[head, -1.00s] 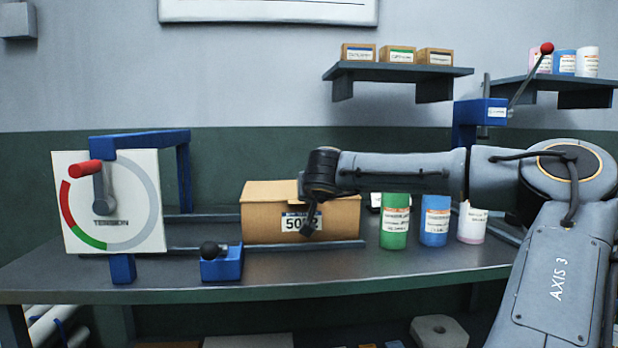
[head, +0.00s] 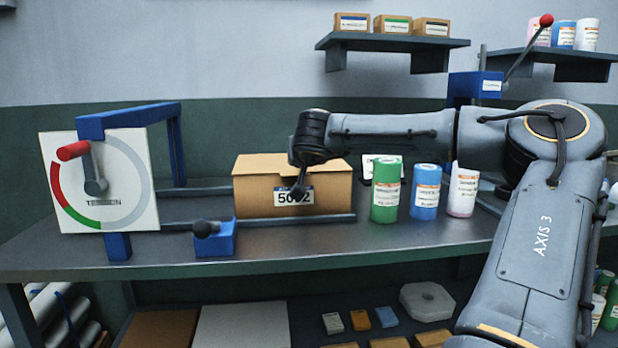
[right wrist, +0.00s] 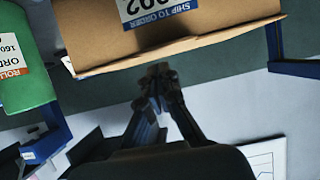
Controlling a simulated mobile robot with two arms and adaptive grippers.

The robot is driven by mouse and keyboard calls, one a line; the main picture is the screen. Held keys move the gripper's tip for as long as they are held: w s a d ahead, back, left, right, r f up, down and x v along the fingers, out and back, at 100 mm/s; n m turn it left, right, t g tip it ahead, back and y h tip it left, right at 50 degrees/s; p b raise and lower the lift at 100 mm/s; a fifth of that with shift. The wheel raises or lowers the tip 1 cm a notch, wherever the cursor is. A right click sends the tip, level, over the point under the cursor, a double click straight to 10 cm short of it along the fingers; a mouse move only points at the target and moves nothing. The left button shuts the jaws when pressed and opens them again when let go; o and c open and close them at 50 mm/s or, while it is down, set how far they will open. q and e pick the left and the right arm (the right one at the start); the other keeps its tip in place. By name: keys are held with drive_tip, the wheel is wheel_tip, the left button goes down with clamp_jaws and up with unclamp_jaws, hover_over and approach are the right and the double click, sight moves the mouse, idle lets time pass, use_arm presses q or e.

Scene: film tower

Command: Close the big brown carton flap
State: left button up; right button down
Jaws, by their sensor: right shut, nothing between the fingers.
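The big brown carton (head: 256,191) stands on the workbench, its white label facing me. In the head view its top flap (head: 262,164) appears to lie low over the top; I cannot tell whether it is fully flat. In the right wrist view the carton (right wrist: 92,22) is upside down, and a thin brown flap edge (right wrist: 185,44) runs along its top with a slight gap beside the wall. My right gripper (head: 299,192) is in front of the carton, pointing down, covering part of the label. Its fingers (right wrist: 158,72) are shut and empty, apart from the flap edge.
Green (head: 385,192), blue (head: 425,193) and white (head: 462,191) bottles stand right of the carton. A tension dial (head: 122,203) and a blue block with a black knob (head: 215,239) are at left. A rail (head: 300,219) runs before the carton. Shelves hang above.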

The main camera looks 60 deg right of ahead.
use_arm(q)
drive_tip(key=shift+w+d+r+t+b, duration=0.25)
drive_tip(key=shift+w+r+t, duration=0.2)
drive_tip(key=shift+w, duration=0.2)
drive_tip(key=shift+w+d+r+t+b, duration=0.15)
drive_tip(key=shift+w+r+t+b, duration=0.2)
drive_tip(key=shift+w, duration=0.3)
use_arm(e)
drive_tip(key=s+a+f, duration=0.2)
drive_tip(key=s+a, duration=0.4)
drive_tip(key=a, duration=0.1)
drive_tip(key=shift+a, duration=0.25)
use_arm(q)
drive_tip(key=shift+r, duration=0.1)
use_arm(e)
drive_tip(key=shift+s, duration=0.1)
